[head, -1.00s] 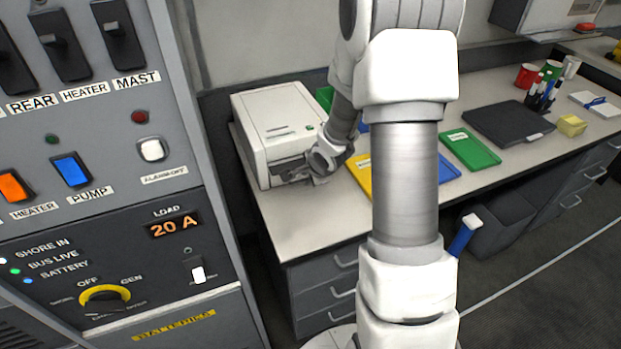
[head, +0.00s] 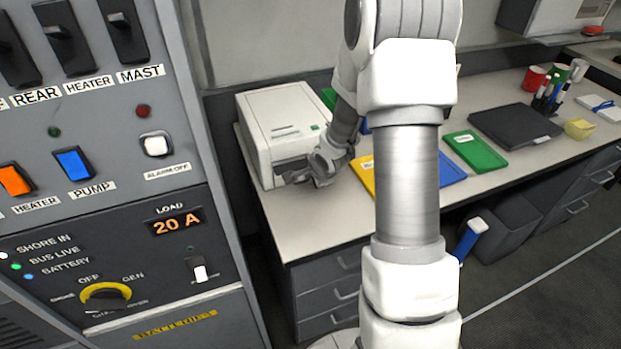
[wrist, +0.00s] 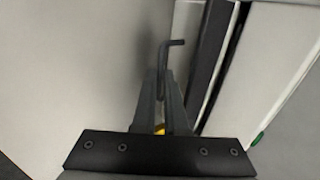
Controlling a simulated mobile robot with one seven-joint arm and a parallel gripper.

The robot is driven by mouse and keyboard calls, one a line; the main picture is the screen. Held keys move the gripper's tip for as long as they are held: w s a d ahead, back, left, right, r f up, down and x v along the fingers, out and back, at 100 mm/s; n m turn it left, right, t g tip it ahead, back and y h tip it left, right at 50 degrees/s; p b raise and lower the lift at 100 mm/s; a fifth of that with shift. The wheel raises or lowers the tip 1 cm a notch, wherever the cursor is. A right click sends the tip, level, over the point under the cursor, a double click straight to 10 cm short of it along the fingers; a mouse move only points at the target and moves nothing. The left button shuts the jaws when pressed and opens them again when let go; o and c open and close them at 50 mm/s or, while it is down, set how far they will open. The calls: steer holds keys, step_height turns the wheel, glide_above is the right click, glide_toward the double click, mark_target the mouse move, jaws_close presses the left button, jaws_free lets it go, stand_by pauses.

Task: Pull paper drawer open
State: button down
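The paper drawer belongs to the white printer (head: 283,130) on the bench. Its dark slot shows low on the printer's front in the head view, partly hidden by my gripper (head: 298,178). In the wrist view, a thin dark bent handle (wrist: 172,43) stands out from a light panel beside the dark slot. The two fingers of my gripper (wrist: 161,80) lie close together on either side of the handle's bar and look closed on it. How far out the drawer stands is hard to tell.
A dark laptop-like slab (head: 515,125) and a pen holder stand farther right. A tall switch panel (head: 100,190) rises close on the left. The bench top before the printer is clear.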

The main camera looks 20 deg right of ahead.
steer(key=shift+s, duration=4.9)
